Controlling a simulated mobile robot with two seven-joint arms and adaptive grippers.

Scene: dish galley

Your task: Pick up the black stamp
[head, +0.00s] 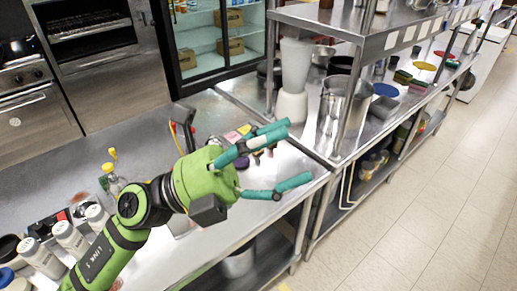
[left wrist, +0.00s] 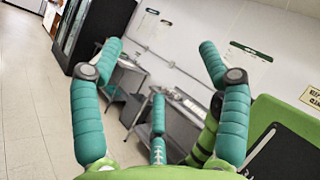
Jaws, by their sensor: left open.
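My left gripper (head: 294,153) is open and empty, its teal fingers spread above the right end of the steel counter (head: 65,163). In the left wrist view its fingers (left wrist: 158,52) are also apart with nothing between them. I cannot make out the black stamp for certain. Several small items lie on the counter behind the gripper, partly hidden by it, among them a pink and yellow pad (head: 238,134). A dark upright object (head: 183,115) with red and yellow parts stands just behind the gripper's wrist. The left wrist view shows no stamp.
White-lidded jars (head: 70,238) and yellow-topped bottles (head: 112,168) stand at the left of the counter. A blender (head: 293,80) and a large steel pot (head: 335,105) stand on the adjoining counter, under a steel shelf (head: 345,20). The floor at right is clear.

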